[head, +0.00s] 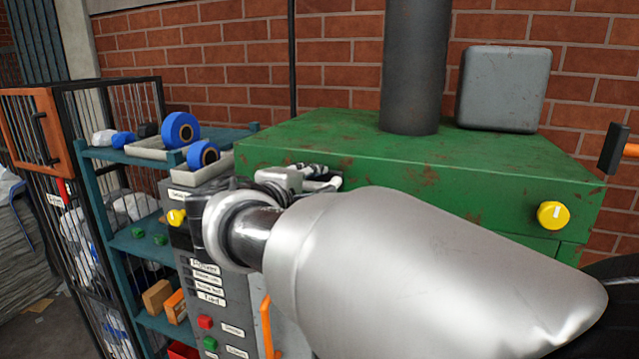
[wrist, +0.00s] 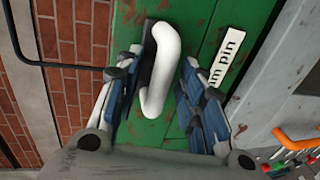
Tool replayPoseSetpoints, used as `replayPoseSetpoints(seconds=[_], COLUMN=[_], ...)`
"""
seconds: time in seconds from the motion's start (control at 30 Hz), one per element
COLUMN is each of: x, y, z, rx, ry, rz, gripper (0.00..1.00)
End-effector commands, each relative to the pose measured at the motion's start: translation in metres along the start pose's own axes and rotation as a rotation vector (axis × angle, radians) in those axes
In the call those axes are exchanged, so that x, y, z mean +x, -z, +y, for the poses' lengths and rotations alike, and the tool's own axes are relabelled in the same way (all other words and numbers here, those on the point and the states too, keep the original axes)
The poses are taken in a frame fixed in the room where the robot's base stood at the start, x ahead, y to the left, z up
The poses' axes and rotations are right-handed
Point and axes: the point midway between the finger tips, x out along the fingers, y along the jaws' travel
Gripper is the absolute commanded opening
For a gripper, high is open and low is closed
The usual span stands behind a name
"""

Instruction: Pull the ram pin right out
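The ram pin (wrist: 165,62) shows in the wrist view as a pale bent bar against the green machine (wrist: 150,133). A white label (wrist: 227,58), partly cut off and reading "m pin", is beside it on the right. My gripper (wrist: 158,66) is open, its blue-padded fingers on either side of the bar. The bar is closer to the left finger; I cannot tell whether they touch. In the head view my gripper (head: 318,178) is at the left front edge of the green machine (head: 430,165), partly behind my arm. The pin cannot be made out there.
A grey control panel (head: 213,268) with buttons stands left of the machine. Teal shelves (head: 140,243) with blue rolls and a wire cage (head: 75,150) are further left. A yellow knob (head: 553,215) sits at the machine's right. Colored-handled tools (wrist: 296,140) show at the wrist view's lower right.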

Motion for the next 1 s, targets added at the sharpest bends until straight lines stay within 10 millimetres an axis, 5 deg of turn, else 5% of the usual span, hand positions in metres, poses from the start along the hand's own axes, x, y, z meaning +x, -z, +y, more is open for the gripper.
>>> replayPoseSetpoints(seconds=[0.2,0.73,1.0], x=[0.0002,-0.0001,-0.0001], y=[0.0001,0.0001,0.0001], z=[-0.0002,-0.0001,-0.0001], rx=[0.0,0.0,0.0], ry=[0.0,0.0,0.0], rz=[0.0,0.0,0.0], gripper=[0.36,0.01,0.0])
